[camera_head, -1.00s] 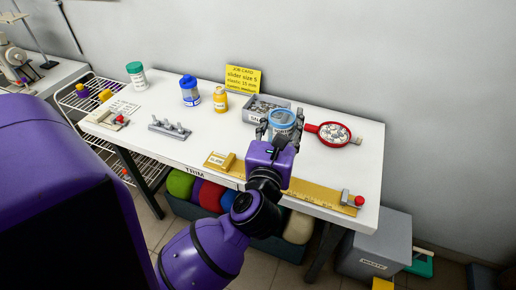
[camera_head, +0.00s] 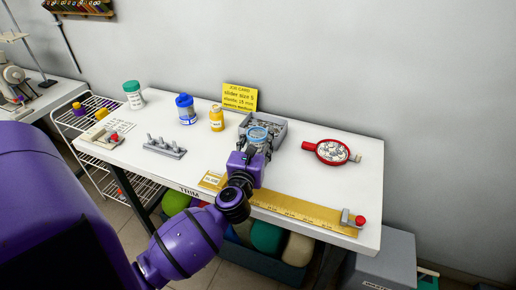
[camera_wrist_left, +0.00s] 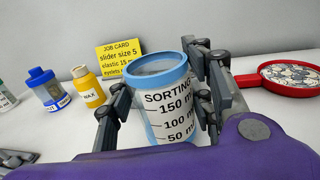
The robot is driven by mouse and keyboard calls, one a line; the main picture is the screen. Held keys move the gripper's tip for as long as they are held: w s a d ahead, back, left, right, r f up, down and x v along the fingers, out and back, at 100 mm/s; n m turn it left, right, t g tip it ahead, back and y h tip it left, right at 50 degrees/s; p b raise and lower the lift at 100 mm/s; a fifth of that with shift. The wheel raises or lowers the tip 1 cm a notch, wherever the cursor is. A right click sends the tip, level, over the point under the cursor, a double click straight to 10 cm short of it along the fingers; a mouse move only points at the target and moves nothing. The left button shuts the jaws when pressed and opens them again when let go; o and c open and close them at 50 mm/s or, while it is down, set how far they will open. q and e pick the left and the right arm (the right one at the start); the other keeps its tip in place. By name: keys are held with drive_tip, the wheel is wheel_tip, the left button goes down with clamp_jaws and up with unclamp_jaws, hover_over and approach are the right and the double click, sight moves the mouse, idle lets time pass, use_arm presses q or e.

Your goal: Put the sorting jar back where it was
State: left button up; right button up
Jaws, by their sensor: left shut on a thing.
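The sorting jar (camera_wrist_left: 165,98) is a clear jar with a blue rim and black volume marks, close up in the left wrist view. My left gripper (camera_head: 258,142) is shut on it, with a finger on each side of the jar. The jar looks upright or nearly so. I cannot tell whether its base touches the table, because my gripper hides it. My right gripper is not in view.
A yellow bottle (camera_head: 216,118), a blue-lidded jar (camera_head: 186,110) and a yellow job card (camera_head: 239,97) are nearby. A red-rimmed magnifier-like dish (camera_head: 332,151) lies right. A yellow ruler (camera_head: 300,209) lies along the front edge. White table is clear between them.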

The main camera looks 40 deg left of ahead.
use_arm(q)
drive_tip(key=shift+f+b, duration=0.3)
drive_tip(key=shift+f, duration=1.15)
drive_tip(key=shift+f, duration=0.25)
drive_tip(key=o, duration=1.2)
drive_tip(key=shift+o, duration=0.2)
drive_tip(key=shift+r, duration=0.15)
drive_tip(key=shift+s+r, duration=0.15)
drive_tip(key=b+v, duration=0.1)
drive_tip(key=v, duration=0.9)
drive_tip(key=shift+s+d, duration=0.2)
drive_tip(key=shift+s, duration=0.15)
drive_tip(key=shift+s+d, duration=0.2)
drive_tip(key=shift+s, duration=0.25)
